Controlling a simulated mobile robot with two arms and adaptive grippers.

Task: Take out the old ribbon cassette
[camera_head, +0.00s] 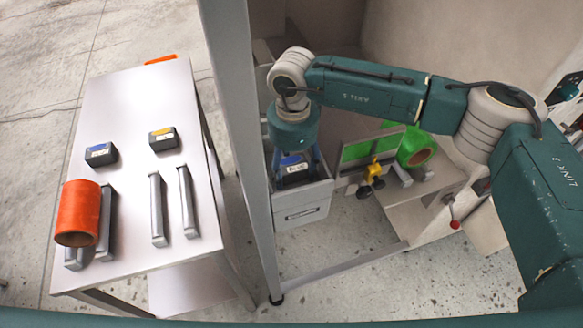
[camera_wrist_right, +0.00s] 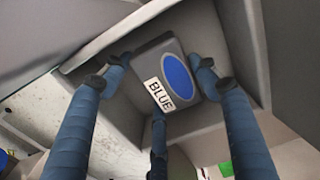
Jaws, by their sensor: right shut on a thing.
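A dark grey cassette (camera_wrist_right: 160,60) with a blue oval and a white label reading BLUE shows in the wrist view. My right gripper (camera_wrist_right: 162,82) has its blue fingers around it and is shut on it. In the head view the same cassette (camera_head: 293,170) is below the right gripper (camera_head: 291,160), at the open top of a light grey box-like housing (camera_head: 303,212). I cannot tell whether its underside touches the housing. My left gripper is in neither view.
A pale table (camera_head: 130,110) at left holds a blue-labelled cassette (camera_head: 101,154), a yellow-labelled cassette (camera_head: 163,139), an orange roll (camera_head: 78,213) and several grey bars. A grey post (camera_head: 238,130) stands between table and housing. A green roll (camera_head: 417,147) and yellow knob (camera_head: 375,169) are right of the housing.

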